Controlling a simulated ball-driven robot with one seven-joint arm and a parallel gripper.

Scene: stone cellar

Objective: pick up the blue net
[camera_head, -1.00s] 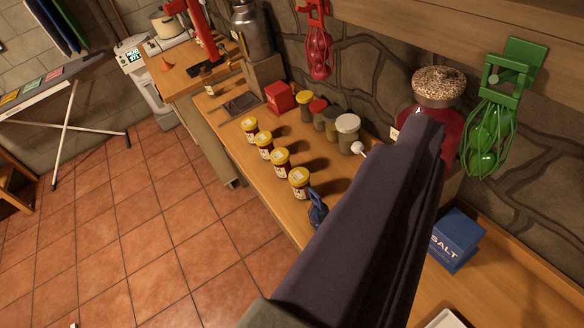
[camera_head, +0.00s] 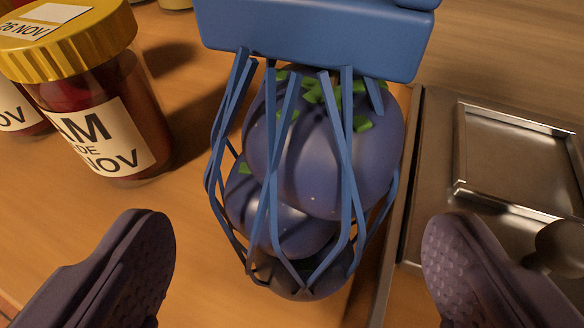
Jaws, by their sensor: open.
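The blue net (camera_head: 347,150) is close in front of the camera, above the wooden counter. Its blue strands hang from a blue block (camera_head: 310,38) at the top of the view and wrap several round purple fruits with green leafy tops. My gripper (camera_head: 298,265) is open, with one dark finger at the lower left and one at the lower right. The net lies between and beyond the fingertips, and neither finger visibly touches it. What holds the block up is out of view.
A gold-lidded jam jar (camera_head: 100,100) with a dated label stands to the left of the net, with another partly behind it. A metal tray or plate (camera_head: 425,180) lies to the right. Bare wooden counter (camera_head: 190,215) shows between jar and net.

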